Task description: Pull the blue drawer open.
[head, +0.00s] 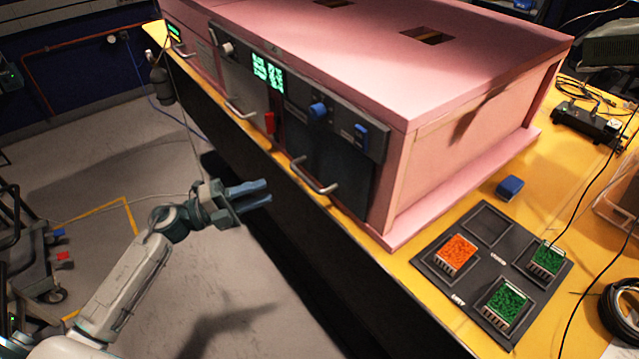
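The pink foam enclosure (480,95) stands on the yellow bench. Its right-hand front section is a dark blue-grey panel (345,170) with a pale bar handle (315,178) near its lower left; it looks closed, and I cannot tell for sure whether this is the blue drawer. My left gripper (268,192) is in front of the enclosure, left of and a little below that handle in the head view. Its two fingers point right with a narrow gap between them, empty and apart from the handle. My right gripper is not in view.
The front also has a blue knob (318,110), a blue switch (361,130), a red switch (269,122) and another handle (240,110). A dark tray (455,283) with orange and green blocks sits on the bench (545,180). A cart (35,250) stands left.

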